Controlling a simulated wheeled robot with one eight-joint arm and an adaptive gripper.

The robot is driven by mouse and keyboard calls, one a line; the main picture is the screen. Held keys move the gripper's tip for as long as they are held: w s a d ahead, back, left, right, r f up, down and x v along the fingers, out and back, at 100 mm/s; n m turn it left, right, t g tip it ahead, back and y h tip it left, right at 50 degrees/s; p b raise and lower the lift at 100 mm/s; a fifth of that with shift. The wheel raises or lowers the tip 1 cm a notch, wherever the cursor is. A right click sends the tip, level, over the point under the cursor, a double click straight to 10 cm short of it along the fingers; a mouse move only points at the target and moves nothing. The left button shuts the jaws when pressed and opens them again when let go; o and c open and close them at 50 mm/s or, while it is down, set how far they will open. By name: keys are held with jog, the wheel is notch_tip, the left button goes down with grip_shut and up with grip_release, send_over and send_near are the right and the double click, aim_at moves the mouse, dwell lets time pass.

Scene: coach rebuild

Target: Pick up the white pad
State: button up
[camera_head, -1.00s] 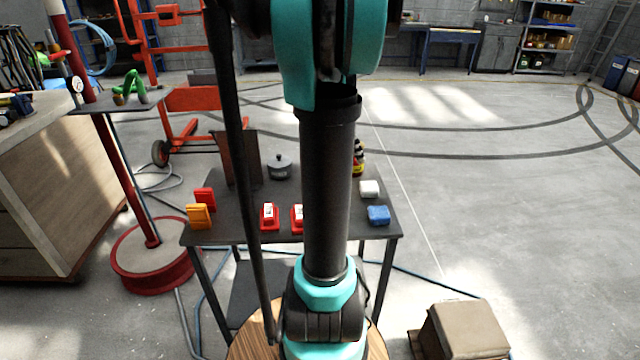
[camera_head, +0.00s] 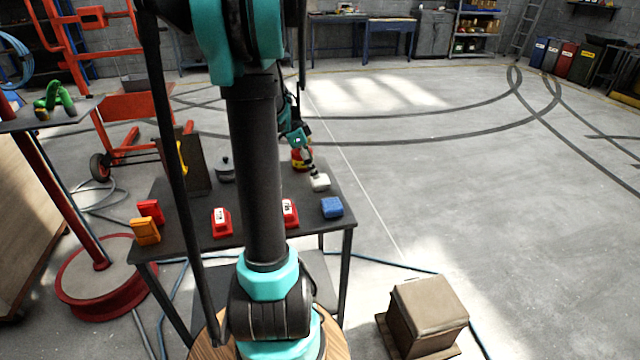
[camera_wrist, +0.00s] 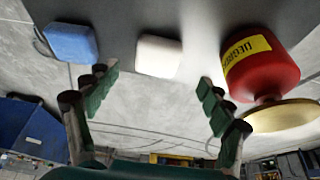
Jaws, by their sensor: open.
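The white pad (camera_head: 320,183) lies on the right part of the dark table (camera_head: 270,198), behind a blue pad (camera_head: 331,207). My gripper (camera_head: 314,171) is just above and behind the white pad in the head view. In the wrist view, my gripper (camera_wrist: 157,85) has its two green-padded fingers spread wide. The white pad (camera_wrist: 159,56) shows beyond and between the fingertips, with nothing held. I cannot tell whether a fingertip touches it.
In the wrist view, a red degreaser container (camera_wrist: 262,68) stands close to the right finger. The blue pad (camera_wrist: 71,42) is near the left finger. Red and orange blocks (camera_head: 146,231), red-based items (camera_head: 221,222) and a grey pot (camera_head: 225,169) share the table.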

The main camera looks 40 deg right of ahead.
aim_at(320, 179)
jog(key=shift+x, duration=2.75)
jog(key=shift+s+r, duration=0.1)
jog(key=shift+s, duration=0.1)
jog(key=c, duration=1.1)
notch_tip(320, 179, up, 20)
